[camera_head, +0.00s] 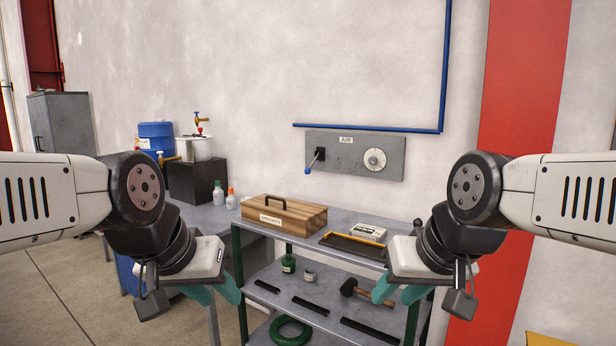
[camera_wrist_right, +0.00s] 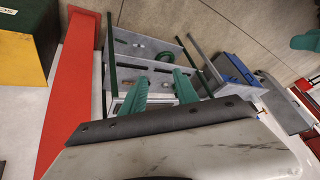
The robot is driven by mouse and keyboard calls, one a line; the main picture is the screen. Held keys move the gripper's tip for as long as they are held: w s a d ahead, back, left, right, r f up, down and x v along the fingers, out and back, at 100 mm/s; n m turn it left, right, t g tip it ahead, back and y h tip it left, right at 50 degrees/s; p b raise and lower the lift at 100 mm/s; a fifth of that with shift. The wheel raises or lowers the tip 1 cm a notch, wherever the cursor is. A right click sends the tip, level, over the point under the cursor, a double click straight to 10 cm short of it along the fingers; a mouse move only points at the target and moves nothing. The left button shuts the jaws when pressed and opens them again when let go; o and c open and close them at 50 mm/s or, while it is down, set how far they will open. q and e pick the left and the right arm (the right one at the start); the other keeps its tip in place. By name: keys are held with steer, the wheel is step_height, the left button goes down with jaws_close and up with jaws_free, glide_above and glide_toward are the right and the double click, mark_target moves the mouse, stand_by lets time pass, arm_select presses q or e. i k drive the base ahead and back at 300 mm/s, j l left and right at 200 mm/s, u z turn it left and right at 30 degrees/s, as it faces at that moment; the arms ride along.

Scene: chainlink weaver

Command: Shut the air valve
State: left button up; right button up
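A grey panel (camera_head: 335,165) labelled AIR is fixed to the wall at the centre of the head view. On its left is a valve lever (camera_head: 317,158) with a blue-tipped handle pointing down and to the left. On its right is a round pale dial (camera_head: 375,159), too small to read. My left gripper (camera_head: 215,291) is open and empty, low and left of the panel. My right gripper (camera_head: 399,292) is open and empty, low and to its right. The right wrist view shows its two teal fingers apart (camera_wrist_right: 160,88). Neither gripper touches the panel.
A shelf unit (camera_head: 356,216) below the panel bears a wooden box (camera_head: 285,214), a dark tray (camera_head: 352,247) and a small white case (camera_head: 368,232). Its lower shelf holds a mallet (camera_head: 357,290) and bars. A blue pipe (camera_head: 370,128) runs above the panel. Wall space before the panel is clear.

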mark_target(307, 171)
steer(key=i+l+u, duration=0.2)
steer(key=i, duration=0.35)
steer(key=i+l+u, duration=0.2)
steer(key=i, duration=0.35)
steer(key=i+l+u, duration=0.2)
steer(key=i, duration=0.3)
steer(key=l, duration=0.1)
